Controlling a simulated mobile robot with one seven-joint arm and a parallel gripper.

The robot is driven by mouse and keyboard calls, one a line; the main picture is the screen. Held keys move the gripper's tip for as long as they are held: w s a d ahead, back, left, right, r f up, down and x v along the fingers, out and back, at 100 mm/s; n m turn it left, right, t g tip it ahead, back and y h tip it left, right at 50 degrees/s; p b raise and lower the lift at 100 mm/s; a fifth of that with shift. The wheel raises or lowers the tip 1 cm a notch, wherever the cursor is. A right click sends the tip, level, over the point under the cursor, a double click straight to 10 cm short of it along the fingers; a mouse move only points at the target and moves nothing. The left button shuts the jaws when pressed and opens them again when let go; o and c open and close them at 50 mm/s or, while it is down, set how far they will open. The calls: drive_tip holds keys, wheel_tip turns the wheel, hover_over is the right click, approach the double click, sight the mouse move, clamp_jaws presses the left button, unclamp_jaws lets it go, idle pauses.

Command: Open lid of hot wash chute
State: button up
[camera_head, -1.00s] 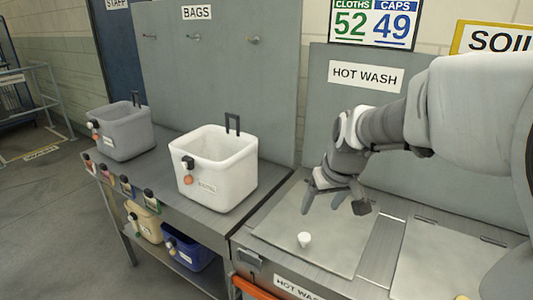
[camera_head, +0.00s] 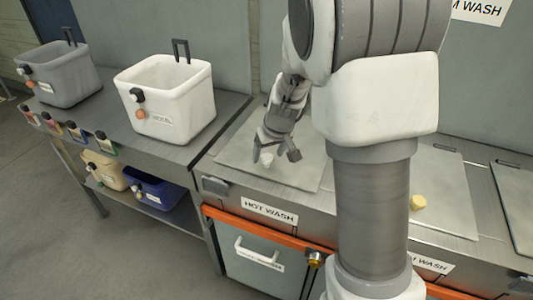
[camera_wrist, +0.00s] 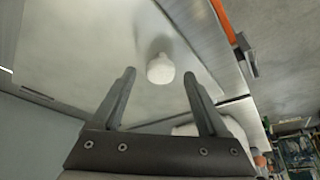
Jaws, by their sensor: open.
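The hot wash chute's lid (camera_head: 306,177) is a flat grey metal plate lying closed in the counter, above a "HOT WASH" label (camera_head: 269,210). A small white knob (camera_head: 266,159) stands on it. My gripper (camera_head: 276,150) is open and points down over the lid, close to the knob. In the wrist view the white knob (camera_wrist: 160,69) shows between and just beyond my two spread fingers. Clear space shows on both sides of it, and the gripper holds nothing. The wrist view also shows the bare lid (camera_wrist: 75,60).
A white bin (camera_head: 168,95) and a grey bin (camera_head: 60,75) stand on the counter to the left. Another lid with a yellow knob (camera_head: 418,202) lies to the right, partly hidden by my arm. An orange rail (camera_head: 225,215) runs along the front edge.

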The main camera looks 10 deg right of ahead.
drive_tip(key=shift+w+f, duration=0.15)
drive_tip(key=shift+f, duration=0.2)
clamp_jaws()
idle(1.2)
